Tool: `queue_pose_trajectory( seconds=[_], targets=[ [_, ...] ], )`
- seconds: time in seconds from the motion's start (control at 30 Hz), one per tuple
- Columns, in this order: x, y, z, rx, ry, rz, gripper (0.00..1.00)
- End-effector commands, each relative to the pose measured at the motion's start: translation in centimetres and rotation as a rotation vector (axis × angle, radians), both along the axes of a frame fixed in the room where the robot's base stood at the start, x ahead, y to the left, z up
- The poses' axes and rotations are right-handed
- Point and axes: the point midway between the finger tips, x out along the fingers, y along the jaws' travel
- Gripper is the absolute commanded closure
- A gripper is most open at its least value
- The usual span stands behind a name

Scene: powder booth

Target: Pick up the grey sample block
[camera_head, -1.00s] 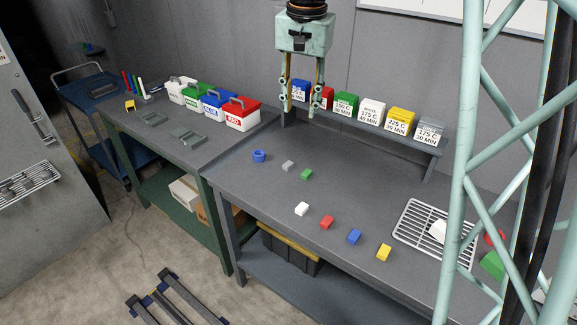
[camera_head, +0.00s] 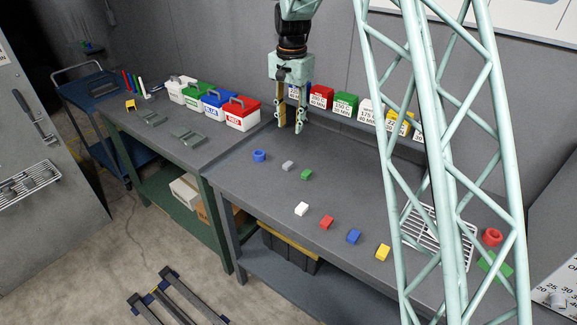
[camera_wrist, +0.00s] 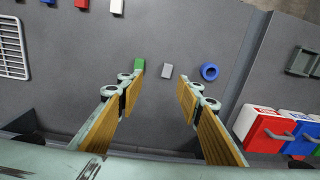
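The grey sample block (camera_head: 288,166) lies on the dark grey bench top (camera_head: 250,185), between a blue ring (camera_head: 259,156) and a green block (camera_head: 306,174). In the wrist view the grey block (camera_wrist: 167,71) shows beyond and between my fingertips, with the green block (camera_wrist: 139,65) at the left and the blue ring (camera_wrist: 209,72) at the right. My gripper (camera_head: 290,128) points down above the back of the bench, behind the block and apart from it. Its two fingers (camera_wrist: 160,82) are spread wide with nothing between them.
White (camera_head: 302,209), red (camera_head: 327,222), blue (camera_head: 354,237) and yellow (camera_head: 383,252) blocks lie along the front. A shelf (camera_head: 340,122) with labelled coloured boxes stands behind my gripper. Lidded bins (camera_head: 242,116) stand at left. A wire rack (camera_head: 420,232) lies at right, partly behind my lattice column.

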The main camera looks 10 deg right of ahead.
Motion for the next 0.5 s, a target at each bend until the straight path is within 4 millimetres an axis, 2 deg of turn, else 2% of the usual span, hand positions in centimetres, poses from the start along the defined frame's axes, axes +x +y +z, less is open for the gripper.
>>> queue_pose_trajectory(
  seconds=[0.3, 0.5],
  targets=[
    [3.4, 0.0, -5.2, 0.002, 0.027, -0.067, 0.67],
    [4.5, 0.0, -7.3, 0.002, 0.036, -0.093, 0.67]
  ],
)
